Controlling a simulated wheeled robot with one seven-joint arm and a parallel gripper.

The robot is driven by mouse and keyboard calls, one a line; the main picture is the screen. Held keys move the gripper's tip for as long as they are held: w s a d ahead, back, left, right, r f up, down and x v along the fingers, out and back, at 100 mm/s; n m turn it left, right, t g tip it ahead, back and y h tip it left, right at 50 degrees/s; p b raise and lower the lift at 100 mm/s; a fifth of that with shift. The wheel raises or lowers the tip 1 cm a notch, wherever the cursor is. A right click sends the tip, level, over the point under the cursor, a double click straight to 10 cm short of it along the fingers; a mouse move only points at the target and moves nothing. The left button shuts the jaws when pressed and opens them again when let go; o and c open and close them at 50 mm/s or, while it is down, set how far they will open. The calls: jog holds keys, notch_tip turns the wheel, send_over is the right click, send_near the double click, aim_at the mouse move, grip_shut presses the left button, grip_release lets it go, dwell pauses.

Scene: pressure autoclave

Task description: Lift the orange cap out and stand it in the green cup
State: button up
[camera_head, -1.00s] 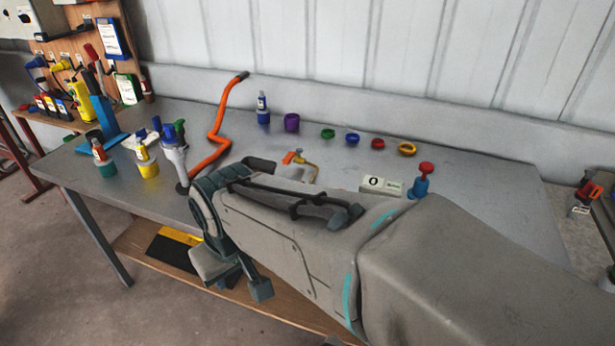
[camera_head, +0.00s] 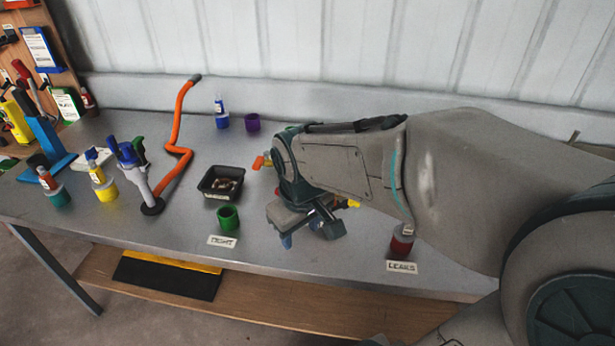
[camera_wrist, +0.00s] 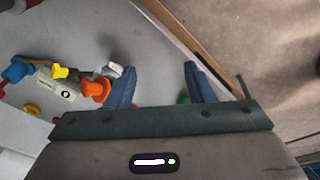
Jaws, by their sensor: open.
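The green cup (camera_head: 228,218) stands upright on the bench behind a small printed label, left of my gripper (camera_head: 303,226). A bit of green, perhaps this cup, shows by the right finger in the wrist view (camera_wrist: 184,99). My gripper is low over the front of the bench with its two blue fingers (camera_wrist: 157,78) apart and nothing seen held. An orange piece (camera_head: 262,162) shows just left of my arm. In the wrist view an orange knob-like part (camera_wrist: 97,91) lies left of the fingers. I cannot tell whether either is the orange cap.
A black tray (camera_head: 206,194) with small contents sits behind the green cup. A blue-handled white tool (camera_head: 138,175) and a bent orange pipe (camera_head: 176,160) stand farther left. A red cup (camera_head: 402,241) stands right, by a "LEAKS" label.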

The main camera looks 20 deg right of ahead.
jog(key=w+d+r+n+h+p, duration=0.2)
jog(key=w+d+n+h+p, duration=0.35)
jog(key=w, duration=0.75)
jog(key=d+f, duration=0.1)
jog(key=f, duration=0.1)
jog(key=d+f+n+b, duration=0.1)
jog(key=d+f, duration=0.1)
jog(key=d+f+n, duration=0.1)
jog(key=d+f, duration=0.1)
jog(key=f, duration=0.1)
jog(key=shift+w+g+b, duration=0.2)
jog(key=shift+g+b, duration=0.2)
jog(key=shift+s+p+x, duration=0.15)
jog(key=shift+x, duration=1.15)
jog(key=shift+s+p+x, duration=0.1)
jog(key=shift+p+x, duration=0.05)
jog(key=shift+x, duration=1.15)
jog(key=shift+a, duration=0.1)
grip_shut()
